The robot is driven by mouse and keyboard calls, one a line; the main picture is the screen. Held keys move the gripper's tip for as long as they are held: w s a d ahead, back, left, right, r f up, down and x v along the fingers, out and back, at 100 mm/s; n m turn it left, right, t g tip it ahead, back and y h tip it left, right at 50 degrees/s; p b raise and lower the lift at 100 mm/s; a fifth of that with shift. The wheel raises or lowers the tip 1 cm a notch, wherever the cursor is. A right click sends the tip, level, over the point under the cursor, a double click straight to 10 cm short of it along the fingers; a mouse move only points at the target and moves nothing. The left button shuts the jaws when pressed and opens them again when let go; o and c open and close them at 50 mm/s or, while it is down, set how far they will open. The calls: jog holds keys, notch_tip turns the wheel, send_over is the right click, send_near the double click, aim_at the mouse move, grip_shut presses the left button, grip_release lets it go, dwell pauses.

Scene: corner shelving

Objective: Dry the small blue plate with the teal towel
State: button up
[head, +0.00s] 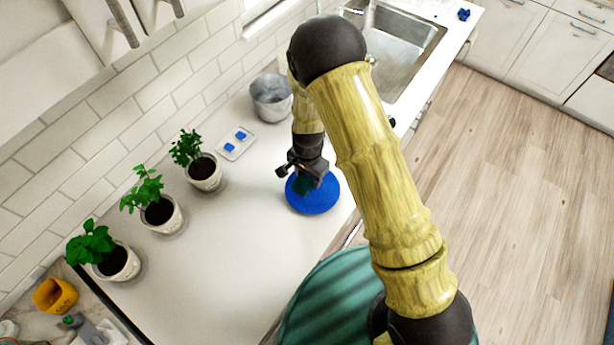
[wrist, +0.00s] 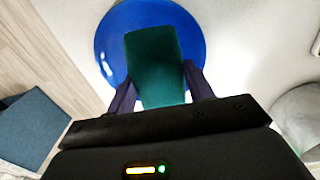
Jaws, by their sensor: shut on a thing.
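The small blue plate (head: 319,202) lies on the white counter, near its front edge. In the wrist view the blue plate (wrist: 106,42) shows as a round disc behind the towel. The teal towel (wrist: 153,58) is a folded dark green-teal piece between my fingers. In the head view the towel (head: 304,184) is a small dark patch over the plate's upper left part. My gripper (head: 302,176) is shut on the towel, right at the plate. I cannot tell whether the towel touches the plate. The towel hides the middle of the plate in the wrist view.
Three potted plants (head: 204,172) stand along the wall at left. A white dish with blue pieces (head: 236,143) and a grey metal pot (head: 271,98) stand behind the plate. A sink (head: 398,45) is at the back. The counter left of the plate is clear.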

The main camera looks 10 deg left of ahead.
jog(key=shift+w+r+p, duration=0.2)
jog(key=shift+r+p, duration=0.95)
jog(key=shift+r, duration=0.8)
jog(key=shift+s, duration=0.15)
jog(key=shift+d, duration=0.15)
